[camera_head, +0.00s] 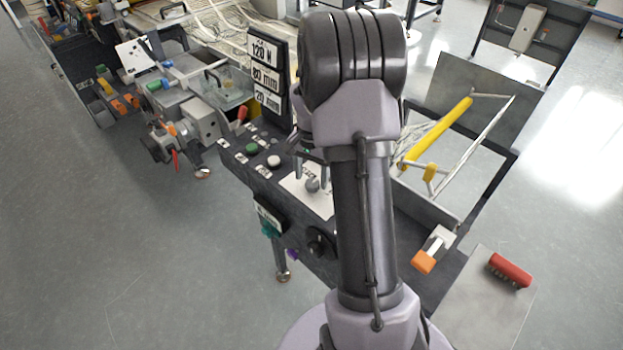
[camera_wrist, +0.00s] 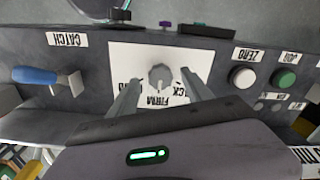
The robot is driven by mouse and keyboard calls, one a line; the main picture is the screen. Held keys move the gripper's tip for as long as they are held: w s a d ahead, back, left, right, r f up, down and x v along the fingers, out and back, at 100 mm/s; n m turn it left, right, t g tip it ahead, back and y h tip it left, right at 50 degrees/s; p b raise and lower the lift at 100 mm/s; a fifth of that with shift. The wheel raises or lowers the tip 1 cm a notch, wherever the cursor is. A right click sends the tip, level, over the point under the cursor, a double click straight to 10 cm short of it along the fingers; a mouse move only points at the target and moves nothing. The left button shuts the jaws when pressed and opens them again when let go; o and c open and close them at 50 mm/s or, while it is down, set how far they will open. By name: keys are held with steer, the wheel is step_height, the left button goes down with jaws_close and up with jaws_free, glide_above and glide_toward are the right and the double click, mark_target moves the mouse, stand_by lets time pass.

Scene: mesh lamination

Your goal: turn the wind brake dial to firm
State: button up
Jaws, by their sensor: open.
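The wind brake dial is a grey knob on a white plate, seen in the wrist view (camera_wrist: 160,77) and, partly beside my arm, in the head view (camera_head: 312,185). The plate (camera_wrist: 205,57) carries upside-down lettering; FIRM reads below the knob, with part of a word ending in ACK to its right and cut-off letters to its left. I cannot tell where the dial points. My gripper (camera_wrist: 160,92) is open, its two fingers on either side of the knob in the wrist view, with a gap on each side. My arm hides part of the gripper in the head view.
A blue-handled lever (camera_wrist: 40,76) marked CATCH sits left of the plate in the wrist view. A white button (camera_wrist: 242,77) marked ZERO and a green button (camera_wrist: 285,79) sit to the right. A sign stand (camera_head: 268,75) rises from the console beside my arm.

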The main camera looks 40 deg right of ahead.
mark_target(311, 184)
step_height(311, 184, up, 15)
steer(key=p, duration=0.4)
